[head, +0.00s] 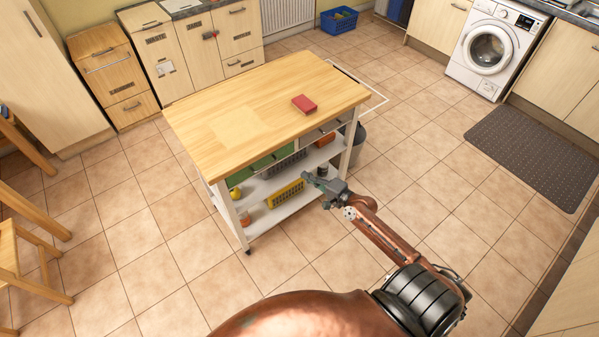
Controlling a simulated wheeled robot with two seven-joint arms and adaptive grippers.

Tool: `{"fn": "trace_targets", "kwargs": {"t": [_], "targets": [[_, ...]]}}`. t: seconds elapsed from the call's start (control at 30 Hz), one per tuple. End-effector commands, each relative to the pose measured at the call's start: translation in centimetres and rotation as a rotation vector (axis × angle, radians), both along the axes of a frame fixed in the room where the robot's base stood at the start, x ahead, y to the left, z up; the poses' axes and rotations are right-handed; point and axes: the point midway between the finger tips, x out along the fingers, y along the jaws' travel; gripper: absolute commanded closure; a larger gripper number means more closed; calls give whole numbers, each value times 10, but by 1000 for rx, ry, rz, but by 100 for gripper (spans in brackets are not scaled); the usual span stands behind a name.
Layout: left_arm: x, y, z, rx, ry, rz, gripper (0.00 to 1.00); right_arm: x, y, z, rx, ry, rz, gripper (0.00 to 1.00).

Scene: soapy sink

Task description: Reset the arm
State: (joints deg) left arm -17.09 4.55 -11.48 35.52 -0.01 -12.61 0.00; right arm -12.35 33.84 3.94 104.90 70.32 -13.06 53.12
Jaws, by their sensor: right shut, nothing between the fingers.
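My right arm reaches up from the bottom of the head view, and its gripper (311,190) is in front of the lower shelf of the kitchen trolley (240,115). The gripper is shut with nothing in its fingers. It seems apart from the trolley, though the gap is hard to judge. My left gripper is not in view. A red block-like object (304,104) lies on the trolley's wooden top.
The trolley's shelves hold a yellow basket (286,194) and small items. A wooden chair (25,255) stands at the left. A blue crate (339,20), a washing machine (490,52) and a dark mat (530,152) are farther off.

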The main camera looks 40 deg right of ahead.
Motion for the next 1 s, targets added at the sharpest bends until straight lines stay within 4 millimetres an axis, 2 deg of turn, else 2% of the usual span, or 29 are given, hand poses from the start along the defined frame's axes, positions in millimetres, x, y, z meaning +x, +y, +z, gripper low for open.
{"fn": "trace_targets", "kwargs": {"t": [0.33,0.4,0.47,0.57,0.67,0.7,0.83,0.97,1.0], "targets": [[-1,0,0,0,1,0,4,-7,-1,0,-1,2,-1,100],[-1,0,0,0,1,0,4,-9,-4,-10,-17,14,-6,100],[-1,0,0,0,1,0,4,-15,-9,-28,-48,38,-15,100],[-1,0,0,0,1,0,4,-31,-21,-77,-141,107,-31,100],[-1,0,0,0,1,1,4,-60,-31,-142,-270,204,-32,100],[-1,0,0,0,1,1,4,-73,-34,-169,-324,247,-24,100],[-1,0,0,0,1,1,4,-124,-35,-250,-494,387,29,100],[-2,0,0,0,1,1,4,-184,-25,-324,-654,525,126,100],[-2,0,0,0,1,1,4,-205,-19,-345,-701,566,165,100]]}}
